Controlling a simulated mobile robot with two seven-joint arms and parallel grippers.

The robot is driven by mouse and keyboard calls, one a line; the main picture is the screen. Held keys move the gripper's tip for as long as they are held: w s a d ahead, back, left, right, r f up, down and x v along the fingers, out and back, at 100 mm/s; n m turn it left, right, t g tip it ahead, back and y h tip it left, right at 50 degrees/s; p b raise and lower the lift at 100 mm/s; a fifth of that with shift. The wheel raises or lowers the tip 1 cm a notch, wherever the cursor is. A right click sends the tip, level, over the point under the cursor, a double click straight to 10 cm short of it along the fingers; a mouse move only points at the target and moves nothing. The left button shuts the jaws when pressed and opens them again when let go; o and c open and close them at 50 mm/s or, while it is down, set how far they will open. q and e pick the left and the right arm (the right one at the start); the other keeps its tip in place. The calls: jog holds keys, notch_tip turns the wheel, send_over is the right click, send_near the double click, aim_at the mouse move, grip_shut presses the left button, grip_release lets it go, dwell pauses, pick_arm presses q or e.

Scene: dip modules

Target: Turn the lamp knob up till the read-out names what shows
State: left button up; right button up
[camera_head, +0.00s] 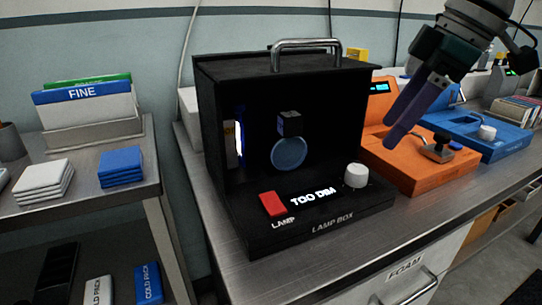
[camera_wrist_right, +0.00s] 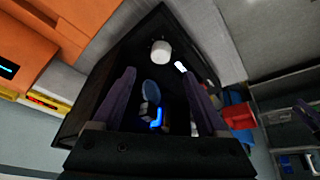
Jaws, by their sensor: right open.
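The black lamp box (camera_head: 215,85) stands on the metal bench, with its open front towards me. Its read-out (camera_head: 313,195) says "TOO DIM". The white lamp knob (camera_head: 356,176) is at the right of the front ledge, and a red lamp switch (camera_head: 273,204) is at the left. Inside, a bluish round disc (camera_head: 289,153) hangs under a small block, and a lit strip (camera_head: 239,138) glows at the left. My right gripper (camera_head: 392,140) is open and empty, above and right of the knob. The right wrist view shows the knob (camera_wrist_right: 161,52) beyond the fingers (camera_wrist_right: 163,85).
An orange device (camera_head: 425,170) stands right of the box, close behind my right gripper, with a blue device (camera_head: 495,135) farther right. A shelf unit at the left holds white pads (camera_head: 43,182) and blue packs (camera_head: 121,166). The bench front edge is clear.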

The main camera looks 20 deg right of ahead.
aim_at(360, 169)
jog(key=b+x, duration=0.1)
jog(key=x, duration=0.8)
jog(key=shift+s, duration=0.1)
grip_shut()
